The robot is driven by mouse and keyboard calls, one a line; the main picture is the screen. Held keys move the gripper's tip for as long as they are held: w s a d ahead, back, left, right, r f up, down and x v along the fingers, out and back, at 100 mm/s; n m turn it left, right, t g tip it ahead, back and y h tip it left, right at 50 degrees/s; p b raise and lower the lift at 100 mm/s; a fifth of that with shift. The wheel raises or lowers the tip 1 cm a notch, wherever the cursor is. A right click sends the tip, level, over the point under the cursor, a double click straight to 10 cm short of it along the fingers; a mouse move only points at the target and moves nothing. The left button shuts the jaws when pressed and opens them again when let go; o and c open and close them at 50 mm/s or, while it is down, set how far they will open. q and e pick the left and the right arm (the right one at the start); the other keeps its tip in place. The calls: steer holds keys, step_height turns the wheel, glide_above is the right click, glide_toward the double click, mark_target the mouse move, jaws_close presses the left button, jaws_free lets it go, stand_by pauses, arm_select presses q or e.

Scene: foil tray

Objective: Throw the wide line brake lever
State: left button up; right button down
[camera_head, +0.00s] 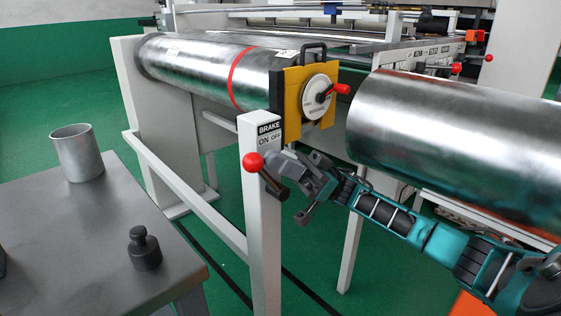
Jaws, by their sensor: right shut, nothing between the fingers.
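The brake lever (253,162) has a red ball knob and a short dark arm, and is mounted on a white post. A plate (269,133) above it reads BRAKE, with ON at left and OFF at right. The knob points up and left, towards the ON side. My right gripper (303,183) comes in from the right and is just right of the lever's dark hub. It is shut and empty. I cannot tell whether it touches the hub. My left gripper is not in view.
A grey table (110,245) at left holds a metal cup (77,152) and a dark weight (144,248). A steel roll (205,70) with a yellow end bracket (291,97) lies behind the post. Another large roll (455,140) hangs above my right arm.

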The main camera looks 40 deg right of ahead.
arm_select(q)
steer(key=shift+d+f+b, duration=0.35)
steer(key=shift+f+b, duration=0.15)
steer(key=shift+b, duration=0.5)
arm_select(e)
steer(key=v, duration=1.3)
steer(key=shift+a, duration=0.1)
